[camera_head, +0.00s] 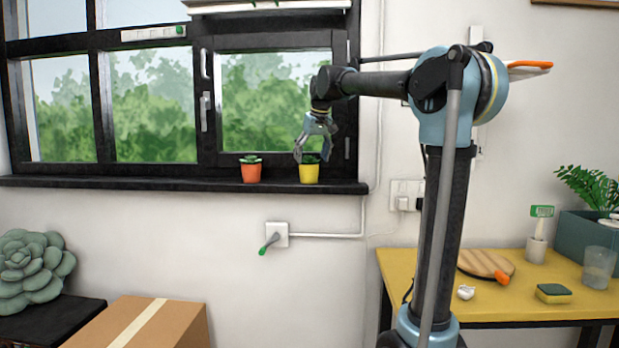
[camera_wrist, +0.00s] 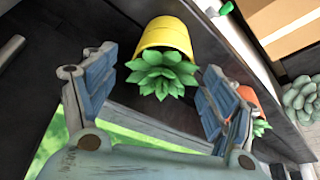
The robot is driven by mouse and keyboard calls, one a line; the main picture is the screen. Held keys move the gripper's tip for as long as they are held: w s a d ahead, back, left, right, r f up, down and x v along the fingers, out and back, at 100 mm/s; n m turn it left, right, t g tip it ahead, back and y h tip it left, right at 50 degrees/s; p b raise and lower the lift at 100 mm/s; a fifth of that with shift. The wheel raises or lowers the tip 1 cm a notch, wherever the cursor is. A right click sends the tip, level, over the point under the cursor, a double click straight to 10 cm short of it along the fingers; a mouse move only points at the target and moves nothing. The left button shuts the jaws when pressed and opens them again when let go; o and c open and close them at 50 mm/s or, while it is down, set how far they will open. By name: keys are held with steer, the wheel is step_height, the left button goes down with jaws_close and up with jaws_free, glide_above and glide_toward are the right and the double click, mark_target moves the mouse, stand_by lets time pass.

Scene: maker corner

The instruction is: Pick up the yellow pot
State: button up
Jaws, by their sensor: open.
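The yellow pot (camera_head: 309,173) holds a small green succulent and stands upright on the dark window sill (camera_head: 180,184), near its right end. In the wrist view the yellow pot (camera_wrist: 167,36) and its plant lie ahead, between the lines of my two fingers. My gripper (camera_head: 312,150) is open and empty, just above the pot in the head view. Its spread fingers also show in the wrist view (camera_wrist: 155,105), one on each side of the plant. I cannot tell whether a finger touches the leaves.
An orange pot (camera_head: 251,171) with a succulent stands left of the yellow one on the sill. The window frame (camera_head: 205,110) is behind. A yellow table (camera_head: 400,272) with several items stands right, and a cardboard box (camera_head: 140,322) is below left. The sill further left is clear.

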mark_target(309, 167)
steer(key=shift+x, duration=2.65)
steer(key=shift+s+a, duration=0.15)
steer(key=c, duration=1.3)
